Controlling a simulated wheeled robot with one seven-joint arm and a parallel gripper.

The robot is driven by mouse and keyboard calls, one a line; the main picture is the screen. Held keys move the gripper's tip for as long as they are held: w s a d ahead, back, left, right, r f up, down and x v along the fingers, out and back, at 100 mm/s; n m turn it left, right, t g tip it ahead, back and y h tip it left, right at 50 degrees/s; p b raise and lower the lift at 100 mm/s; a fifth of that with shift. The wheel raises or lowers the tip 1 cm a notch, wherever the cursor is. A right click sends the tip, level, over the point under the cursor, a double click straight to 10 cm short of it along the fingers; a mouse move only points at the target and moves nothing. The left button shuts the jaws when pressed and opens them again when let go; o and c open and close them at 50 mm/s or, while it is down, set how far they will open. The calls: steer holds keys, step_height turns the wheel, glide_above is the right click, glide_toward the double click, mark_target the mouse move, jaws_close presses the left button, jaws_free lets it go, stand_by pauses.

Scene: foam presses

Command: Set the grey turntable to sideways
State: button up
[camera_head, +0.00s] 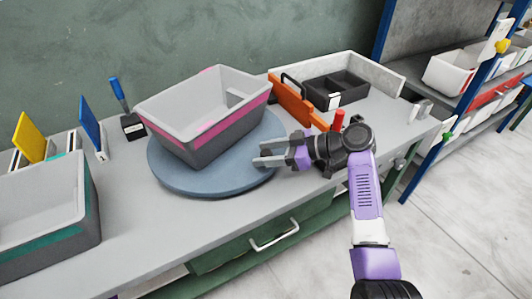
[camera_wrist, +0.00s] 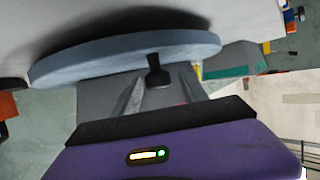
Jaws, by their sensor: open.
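The grey turntable (camera_head: 175,180) is a round blue-grey disc on the workbench. A grey bin with a pink stripe (camera_head: 215,120) stands on it, its long side running obliquely from lower left to upper right. My gripper (camera_head: 257,155) is open at the disc's right front edge, fingers pointing left. In the wrist view the turntable (camera_wrist: 110,58) is seen edge-on. A short dark peg (camera_wrist: 156,72) stands at its rim, between or just beyond my fingers; I cannot tell whether they touch it. In the head view my gripper hides that part of the rim.
A grey bin with a green stripe (camera_head: 45,215) stands at the left. An orange panel (camera_head: 292,102) and a black divided tray (camera_head: 335,90) sit close behind my gripper. A blue-handled tool in a black holder (camera_head: 131,124) stands behind the disc. Bare benchtop lies front left.

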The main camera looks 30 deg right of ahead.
steer(key=v, duration=0.7)
steer(key=shift+s+d, duration=0.3)
steer(key=shift+r, duration=0.1)
